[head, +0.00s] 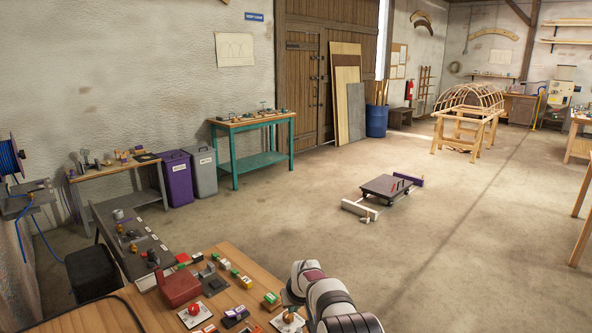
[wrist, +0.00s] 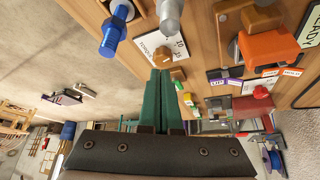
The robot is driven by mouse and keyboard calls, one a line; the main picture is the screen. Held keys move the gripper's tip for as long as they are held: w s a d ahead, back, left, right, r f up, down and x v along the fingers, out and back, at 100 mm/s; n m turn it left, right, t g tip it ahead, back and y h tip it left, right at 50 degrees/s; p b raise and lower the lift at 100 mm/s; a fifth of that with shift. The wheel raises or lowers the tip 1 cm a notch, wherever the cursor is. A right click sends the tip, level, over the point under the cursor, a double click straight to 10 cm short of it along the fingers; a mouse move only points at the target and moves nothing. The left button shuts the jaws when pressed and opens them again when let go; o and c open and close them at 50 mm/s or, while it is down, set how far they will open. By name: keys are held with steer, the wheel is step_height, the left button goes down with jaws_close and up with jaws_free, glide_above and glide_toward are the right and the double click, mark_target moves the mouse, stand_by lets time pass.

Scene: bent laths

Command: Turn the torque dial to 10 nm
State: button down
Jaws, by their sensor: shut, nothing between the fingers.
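The torque dial is a white plate with a small brown knob (wrist: 163,53), just beyond my fingertips in the wrist view. The plate reads "TORQUE", with numbers that look like 10 and 15 on the right side. I cannot tell where the knob points. My gripper (wrist: 161,73) has two green fingers closed together, with nothing between them. Its tips are close to the knob; whether they touch it is unclear. In the head view a white plate with a brownish knob (head: 288,318) beside my arm is probably this dial. My fingers do not show clearly there.
In the wrist view a blue bolt (wrist: 115,30) and a grey bolt-like piece (wrist: 170,17) stand near the dial. An orange block (wrist: 268,52) lies to the right. In the head view the wooden bench (head: 245,258) holds a red box (head: 180,288) and several small coloured blocks.

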step_height(320, 180, down, 6)
steer(key=shift+r, duration=0.2)
steer(key=shift+w+a, duration=0.15)
steer(key=shift+w, duration=0.1)
stand_by(0.6)
steer(key=shift+a, duration=0.25)
steer(key=shift+r, duration=0.1)
steer(key=shift+s+d, duration=0.15)
steer(key=shift+s, duration=0.25)
step_height(320, 180, up, 6)
steer(key=shift+f, duration=0.1)
